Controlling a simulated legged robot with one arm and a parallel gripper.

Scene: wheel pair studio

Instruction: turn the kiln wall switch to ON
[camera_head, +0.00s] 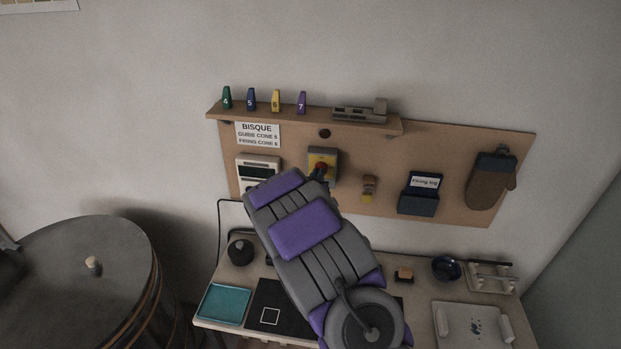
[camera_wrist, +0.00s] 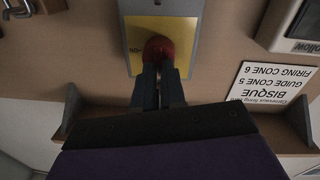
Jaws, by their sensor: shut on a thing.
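The kiln wall switch is a grey box with a yellow plate (camera_head: 324,156) and a red knob (camera_head: 320,168), mounted on the brown pegboard. In the wrist view the yellow plate (camera_wrist: 184,28) fills the top centre, and the red knob (camera_wrist: 158,46) sits on it. My gripper (camera_wrist: 158,72) is shut on the red knob, its two dark fingers on either side of it. My arm covers the area below the switch in the head view.
A white controller (camera_head: 258,168) hangs left of the switch, under a BISQUE sign (camera_head: 258,134). A shelf (camera_head: 300,117) with numbered cones runs above. The round kiln (camera_head: 75,285) stands left.

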